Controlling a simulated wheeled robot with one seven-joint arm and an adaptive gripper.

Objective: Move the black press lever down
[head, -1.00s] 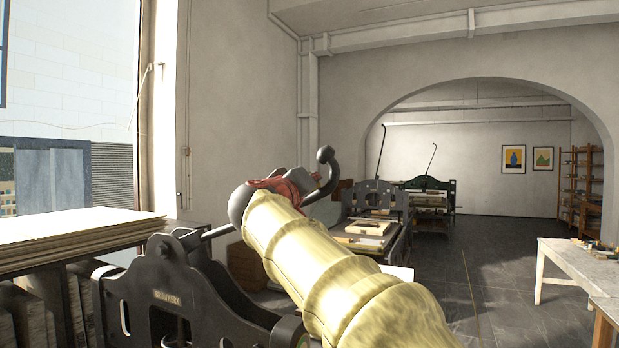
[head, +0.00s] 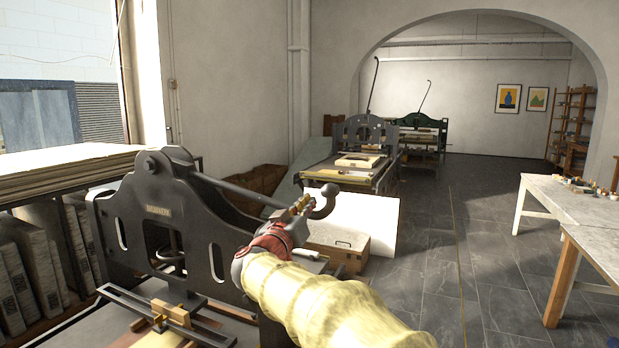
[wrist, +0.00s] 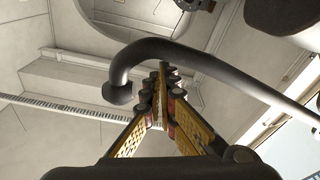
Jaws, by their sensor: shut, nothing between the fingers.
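The black press lever (head: 240,191) runs from the side of the near press frame (head: 165,215) and slopes down to the right. Its hooked end (head: 328,197) curves upward. My gripper (head: 303,205) is shut and empty, up against the lever near its hooked end. In the wrist view the lever (wrist: 215,68) crosses just beyond my closed fingertips (wrist: 160,72), its hooked end (wrist: 118,93) at the left. Whether the fingertips touch it is hard to tell. My forearm and wrist hide part of the press's right side.
A stack of boards (head: 70,170) lies left of the press. A white panel (head: 350,222) and a wooden box (head: 340,250) stand behind my gripper. More presses (head: 365,150) stand farther back. Pale tables (head: 560,195) are at the right; the floor between is clear.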

